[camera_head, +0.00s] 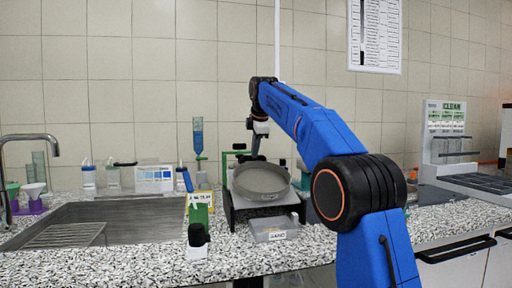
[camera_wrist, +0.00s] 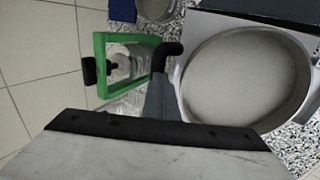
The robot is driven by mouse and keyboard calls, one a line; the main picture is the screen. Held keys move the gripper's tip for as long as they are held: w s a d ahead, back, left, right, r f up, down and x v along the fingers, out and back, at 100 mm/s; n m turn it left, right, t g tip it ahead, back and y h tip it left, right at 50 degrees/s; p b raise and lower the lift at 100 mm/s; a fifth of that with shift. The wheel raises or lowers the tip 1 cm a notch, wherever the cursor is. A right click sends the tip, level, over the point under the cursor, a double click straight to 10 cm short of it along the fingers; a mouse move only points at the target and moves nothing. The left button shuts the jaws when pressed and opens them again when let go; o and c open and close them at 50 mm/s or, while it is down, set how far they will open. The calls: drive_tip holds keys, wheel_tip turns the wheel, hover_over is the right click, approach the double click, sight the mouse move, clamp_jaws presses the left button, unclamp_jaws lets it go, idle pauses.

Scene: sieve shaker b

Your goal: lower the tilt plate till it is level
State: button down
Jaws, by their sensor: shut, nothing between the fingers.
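The shaker's tilt plate (camera_head: 238,200) carries a round grey sieve pan (camera_head: 262,180) and looks raised at the back, so the pan leans toward the head camera. In the wrist view the pan (camera_wrist: 248,82) fills the right side, with a strip of the pale plate (camera_wrist: 196,38) beside it. My gripper (camera_head: 257,154) points down just behind the pan's back rim. In the wrist view its dark fingers (camera_wrist: 160,88) are shut and empty, close to the pan's left rim. A black hooked piece (camera_wrist: 170,50) shows at the fingertips; I cannot tell whether they touch it.
A green frame (camera_wrist: 100,65) stands left of the fingers in the wrist view. A labelled clear tray (camera_head: 270,230) sits before the shaker. A sink (camera_head: 120,212) lies left, a rack (camera_head: 445,150) right.

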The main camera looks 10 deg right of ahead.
sight(253, 168)
drive_tip(key=x, duration=0.6)
drive_tip(key=shift+w+f, duration=0.1)
drive_tip(key=shift+x, duration=1.2)
drive_tip(key=shift+f, duration=0.75)
drive_tip(key=shift+s+r, duration=0.4)
drive_tip(key=shift+r, duration=0.15)
drive_tip(key=v, duration=0.4)
wheel_tip(253, 168, up, 10)
drive_tip(key=shift+s, duration=0.2)
